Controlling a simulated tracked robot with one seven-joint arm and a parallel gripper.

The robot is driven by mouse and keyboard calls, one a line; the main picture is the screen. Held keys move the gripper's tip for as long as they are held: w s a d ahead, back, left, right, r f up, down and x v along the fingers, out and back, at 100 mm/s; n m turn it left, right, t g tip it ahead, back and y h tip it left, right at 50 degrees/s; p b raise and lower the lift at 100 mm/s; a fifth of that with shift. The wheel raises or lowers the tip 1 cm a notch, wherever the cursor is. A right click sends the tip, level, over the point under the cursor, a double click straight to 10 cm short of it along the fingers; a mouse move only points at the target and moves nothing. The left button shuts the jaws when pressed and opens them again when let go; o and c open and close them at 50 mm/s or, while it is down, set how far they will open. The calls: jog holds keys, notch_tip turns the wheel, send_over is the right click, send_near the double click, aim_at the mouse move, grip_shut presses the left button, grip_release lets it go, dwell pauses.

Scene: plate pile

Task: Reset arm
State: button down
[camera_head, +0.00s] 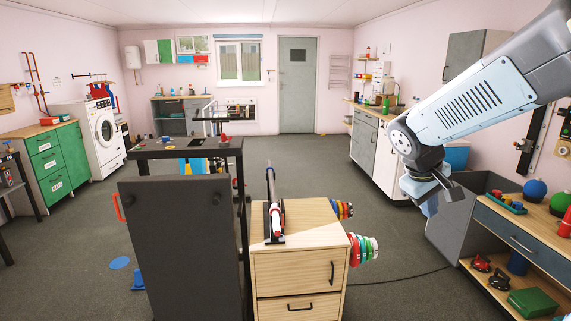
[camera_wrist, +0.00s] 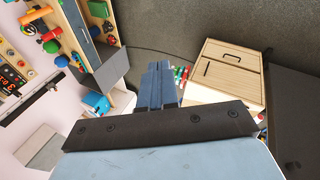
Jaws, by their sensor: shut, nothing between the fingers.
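My arm (camera_head: 470,100) reaches in from the upper right of the head view, with the forearm slanting down to the left. My gripper (camera_head: 452,188) hangs at its end in the air, in front of the grey open bin at the right. In the wrist view my gripper (camera_wrist: 157,85) shows its dark blue fingers together, shut and empty. It touches nothing that I can see.
A wooden drawer cabinet (camera_head: 298,272) carries a barbell-like rod (camera_head: 273,205), with coloured plates (camera_head: 364,250) at its right side. A dark panel (camera_head: 180,250) stands left. A workbench (camera_head: 520,235) with balls and tools is at right. The central floor (camera_head: 300,160) is clear.

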jog(key=s+a+r+m+t+y, duration=0.2)
jog(key=s+a, duration=0.6)
jog(key=s, duration=0.5)
notch_tip(320, 180, up, 3)
jog(key=m+y, duration=0.1)
jog(key=y, duration=0.1)
jog(key=shift+s+m+t+y, duration=0.15)
jog(key=shift+m+t+y, duration=0.25)
jog(key=shift+a, duration=0.1)
